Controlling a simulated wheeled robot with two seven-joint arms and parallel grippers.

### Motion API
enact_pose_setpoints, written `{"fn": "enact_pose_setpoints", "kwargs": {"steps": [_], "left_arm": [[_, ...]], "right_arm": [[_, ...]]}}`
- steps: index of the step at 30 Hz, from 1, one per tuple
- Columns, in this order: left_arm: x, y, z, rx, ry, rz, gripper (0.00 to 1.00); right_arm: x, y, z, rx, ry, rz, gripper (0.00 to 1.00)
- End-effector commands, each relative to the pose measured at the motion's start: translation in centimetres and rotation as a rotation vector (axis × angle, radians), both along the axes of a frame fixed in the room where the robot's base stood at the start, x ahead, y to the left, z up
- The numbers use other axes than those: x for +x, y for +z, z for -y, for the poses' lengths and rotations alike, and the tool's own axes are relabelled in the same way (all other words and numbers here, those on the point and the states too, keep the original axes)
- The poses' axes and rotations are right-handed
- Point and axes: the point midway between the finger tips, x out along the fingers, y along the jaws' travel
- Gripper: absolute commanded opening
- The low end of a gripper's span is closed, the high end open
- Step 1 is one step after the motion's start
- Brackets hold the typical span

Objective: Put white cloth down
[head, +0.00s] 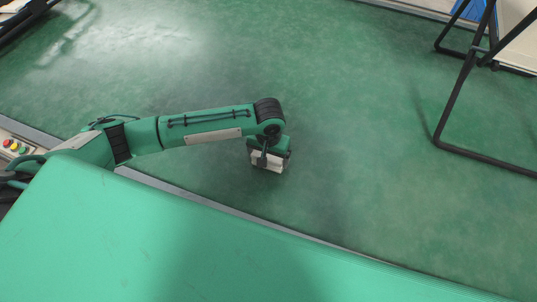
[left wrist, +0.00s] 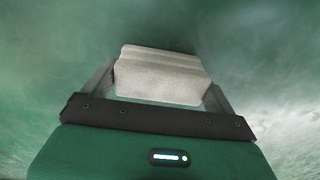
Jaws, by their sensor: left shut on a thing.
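The white cloth (left wrist: 160,78) is a pale, folded, block-like bundle. In the left wrist view it sits between the two fingers of my left gripper (left wrist: 160,85), which is shut on it. In the head view my left arm reaches in from the left, and the left gripper (head: 266,160) points down over the green floor with the white cloth (head: 268,161) at its tip. The cloth seems held above the floor, but the exact height is hard to tell. My right gripper is not in view.
A green floor (head: 350,120) lies open around the left gripper. A black-framed folding lounger (head: 460,95) stands at the upper right. A panel with coloured buttons (head: 14,146) is at the left edge.

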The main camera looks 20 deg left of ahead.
Motion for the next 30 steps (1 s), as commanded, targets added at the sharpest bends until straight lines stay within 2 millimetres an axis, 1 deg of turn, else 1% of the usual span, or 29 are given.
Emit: {"fn": "enact_pose_setpoints", "kwargs": {"steps": [3,4,5,6,14,17,20,27,30], "left_arm": [[0.0,-0.2,0.0,0.000,0.001,-0.001,0.68],[0.0,-0.2,0.0,0.000,0.000,0.000,0.92],[0.0,-0.2,0.0,0.000,0.000,0.000,0.98],[0.0,-0.2,0.0,0.000,0.000,0.000,1.00],[0.1,0.0,0.0,0.000,0.000,0.001,1.00],[0.1,1.0,0.0,-0.001,0.001,0.003,1.00],[0.1,2.8,0.0,-0.001,-0.001,0.003,1.00],[0.1,8.1,0.0,-0.001,0.000,0.004,1.00],[0.1,9.8,0.0,-0.002,-0.001,0.003,1.00]], "right_arm": [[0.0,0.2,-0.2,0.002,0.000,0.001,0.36],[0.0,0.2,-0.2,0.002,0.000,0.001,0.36],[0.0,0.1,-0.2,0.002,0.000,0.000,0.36],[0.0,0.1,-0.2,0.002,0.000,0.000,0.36],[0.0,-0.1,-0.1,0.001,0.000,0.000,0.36],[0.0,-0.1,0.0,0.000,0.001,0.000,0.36],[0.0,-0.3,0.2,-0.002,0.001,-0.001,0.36],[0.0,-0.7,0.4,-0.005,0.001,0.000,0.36],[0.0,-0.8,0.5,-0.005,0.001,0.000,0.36]]}}
